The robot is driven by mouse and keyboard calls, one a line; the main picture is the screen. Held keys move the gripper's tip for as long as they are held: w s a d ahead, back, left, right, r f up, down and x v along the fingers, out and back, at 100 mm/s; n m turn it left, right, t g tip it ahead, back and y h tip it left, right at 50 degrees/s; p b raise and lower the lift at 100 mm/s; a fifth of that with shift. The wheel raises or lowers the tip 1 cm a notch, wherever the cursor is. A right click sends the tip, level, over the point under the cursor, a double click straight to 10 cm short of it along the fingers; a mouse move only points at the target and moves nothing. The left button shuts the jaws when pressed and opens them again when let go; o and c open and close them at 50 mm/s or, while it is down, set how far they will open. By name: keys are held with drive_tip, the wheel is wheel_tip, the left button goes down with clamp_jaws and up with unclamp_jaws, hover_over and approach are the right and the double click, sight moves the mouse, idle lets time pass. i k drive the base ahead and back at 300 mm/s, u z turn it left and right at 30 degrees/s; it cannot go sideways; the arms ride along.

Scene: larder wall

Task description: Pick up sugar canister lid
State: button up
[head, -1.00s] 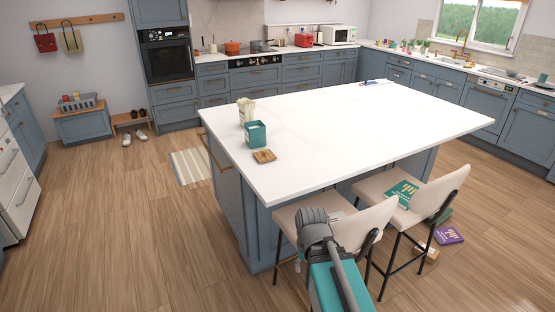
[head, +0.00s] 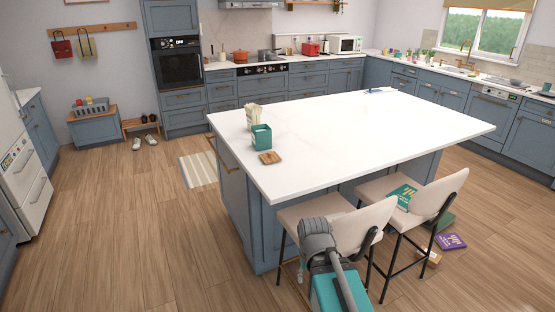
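A teal square canister (head: 262,138) stands upright near the left end of the white island top. A small flat brown wooden square (head: 270,157) lies on the top just in front of it. It may be the sugar canister lid, but I cannot tell for sure at this size. Part of my arm, grey and teal, shows at the bottom middle, in front of the stools. My gripper is not visible, so its fingers and anything in them cannot be seen.
The island top (head: 350,130) is mostly bare. A pale holder with upright sticks (head: 254,115) stands behind the canister. Two beige stools (head: 365,228) block the near side. A purple box (head: 450,241) lies on the floor at right. The floor at left is clear.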

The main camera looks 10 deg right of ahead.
sight(269, 157)
drive_tip(key=u, duration=0.1)
drive_tip(key=i, duration=0.95)
drive_tip(key=z, duration=0.05)
